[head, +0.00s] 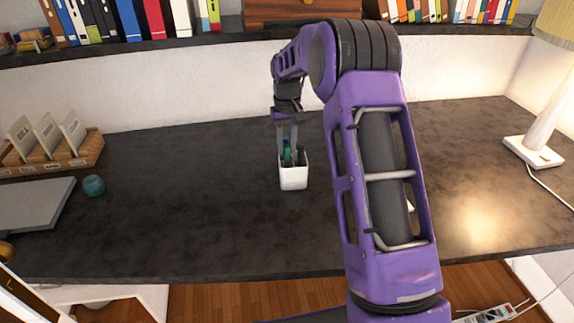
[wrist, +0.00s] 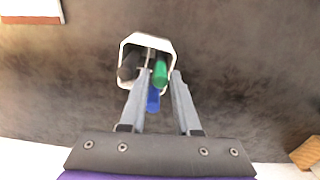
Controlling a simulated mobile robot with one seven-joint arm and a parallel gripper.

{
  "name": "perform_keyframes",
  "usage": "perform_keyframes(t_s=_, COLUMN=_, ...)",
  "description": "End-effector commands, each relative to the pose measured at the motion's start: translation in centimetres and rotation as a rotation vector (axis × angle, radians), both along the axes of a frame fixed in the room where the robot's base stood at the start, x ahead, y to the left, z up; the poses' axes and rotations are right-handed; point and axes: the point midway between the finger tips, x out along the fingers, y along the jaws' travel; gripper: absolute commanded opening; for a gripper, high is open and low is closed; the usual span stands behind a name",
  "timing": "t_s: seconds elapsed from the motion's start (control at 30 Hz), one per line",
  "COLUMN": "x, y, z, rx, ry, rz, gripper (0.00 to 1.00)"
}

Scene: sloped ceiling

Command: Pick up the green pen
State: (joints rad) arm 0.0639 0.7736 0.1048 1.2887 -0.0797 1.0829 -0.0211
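The green pen (head: 288,155) stands in a white square cup (head: 293,179) on the dark desk. In the wrist view the green pen (wrist: 160,73) shows between the tips of my gripper (wrist: 162,76), with a gap on each side. My gripper (head: 287,143) points down over the cup, its fingers open and at the cup's mouth. A blue pen (wrist: 153,99) is also between the fingers, nearer the gripper's base. A black pen (wrist: 129,66) is in the cup to the left of the green one. The pens' lower parts are hidden by the cup (wrist: 134,38).
A white lamp (head: 533,152) stands at the right. A shelf of books (head: 130,20) runs above the back. The desk around the cup is clear.

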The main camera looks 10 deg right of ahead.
Motion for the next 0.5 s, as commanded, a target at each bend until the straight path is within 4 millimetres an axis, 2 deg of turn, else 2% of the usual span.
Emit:
perform_keyframes(t_s=0.1, x=-0.3, y=0.0, z=-2.0, rx=0.000, ry=0.004, rz=0.000, gripper=0.31)
perform_keyframes(t_s=0.2, x=-0.2, y=0.0, z=-2.9, rx=-0.001, ry=0.001, rz=0.001, gripper=0.31)
perform_keyframes(t_s=0.47, x=-0.2, y=0.0, z=-3.2, rx=-0.001, ry=0.000, rz=0.000, gripper=0.31)
perform_keyframes(t_s=0.5, x=-0.2, y=0.0, z=-3.2, rx=-0.001, ry=0.000, rz=0.000, gripper=0.27)
